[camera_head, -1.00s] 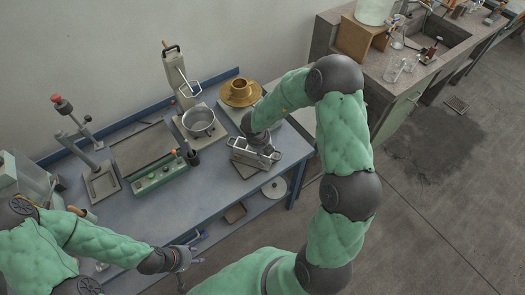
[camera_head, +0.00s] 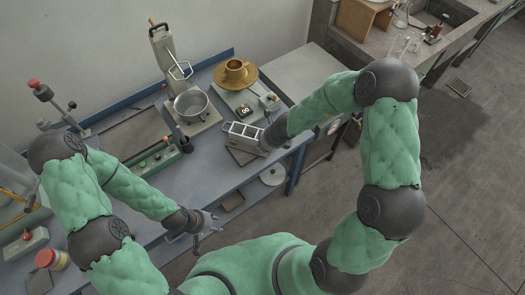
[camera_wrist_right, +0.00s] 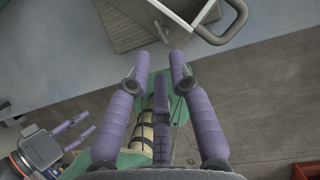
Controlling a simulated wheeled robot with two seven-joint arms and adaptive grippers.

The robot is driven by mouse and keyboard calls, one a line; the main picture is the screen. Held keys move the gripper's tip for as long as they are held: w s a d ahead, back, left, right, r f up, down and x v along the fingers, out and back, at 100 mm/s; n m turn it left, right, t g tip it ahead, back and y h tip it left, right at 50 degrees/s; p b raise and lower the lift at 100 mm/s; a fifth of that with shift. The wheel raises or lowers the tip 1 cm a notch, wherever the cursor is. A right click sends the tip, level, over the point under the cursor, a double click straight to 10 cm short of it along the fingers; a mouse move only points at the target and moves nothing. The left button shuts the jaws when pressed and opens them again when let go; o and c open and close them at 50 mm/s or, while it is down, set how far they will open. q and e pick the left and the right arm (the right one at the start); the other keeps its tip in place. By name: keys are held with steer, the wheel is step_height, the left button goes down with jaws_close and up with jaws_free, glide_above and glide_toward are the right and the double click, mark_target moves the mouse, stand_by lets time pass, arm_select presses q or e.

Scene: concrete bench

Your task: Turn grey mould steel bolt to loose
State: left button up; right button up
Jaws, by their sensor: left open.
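The grey steel mould (camera_head: 241,131) stands near the right end of the blue bench. In the right wrist view the mould (camera_wrist_right: 190,10) is at the top, with a curved handle on its right. A small winged bolt (camera_wrist_right: 165,23) shows at its near side. My right gripper (camera_wrist_right: 160,60) is open and empty, its fingertips just short of the bolt. In the head view my right wrist hides its fingers. My left gripper (camera_head: 211,224) is open and empty off the bench's front edge, apart from the mould; it also shows in the right wrist view (camera_wrist_right: 78,131).
A scale (camera_head: 246,101) and a brass-coloured pot (camera_head: 236,75) stand behind the mould. A metal pan (camera_head: 191,105) on a stand is to its left. A green-based device (camera_head: 155,160) lies further left. Bare bench (camera_head: 205,165) lies in front.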

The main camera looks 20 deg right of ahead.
mark_target(259, 150)
steer(key=b+x, duration=0.2)
steer(key=x, duration=0.5)
steer(key=shift+b, duration=0.4)
steer(key=shift+c, duration=0.3)
jaws_close()
